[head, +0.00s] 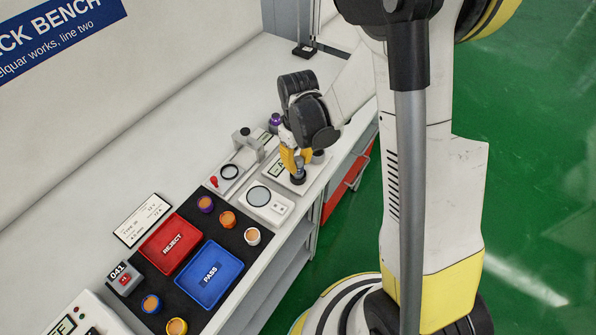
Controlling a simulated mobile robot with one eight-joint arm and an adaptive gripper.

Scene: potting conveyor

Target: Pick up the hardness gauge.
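My gripper (296,163), with yellow-orange fingers, points down over the right part of the bench. Directly below its fingertips is a small dark round piece (299,178) on a pale grey plate (281,178). This dark piece may be the hardness gauge, but no readable name on it confirms that. The fingers and wrist hide its upper part. I cannot tell whether the fingers touch it or are shut on it. A dark piece with a purple top (275,121) stands just behind my gripper.
A magnifier stand (243,140), a device with a round window (258,196) and a grey knob (319,157) are close by. Nearer are the red REJECT tray (157,263), the blue PASS tray (192,291) and several small cups on a black mat (223,243).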

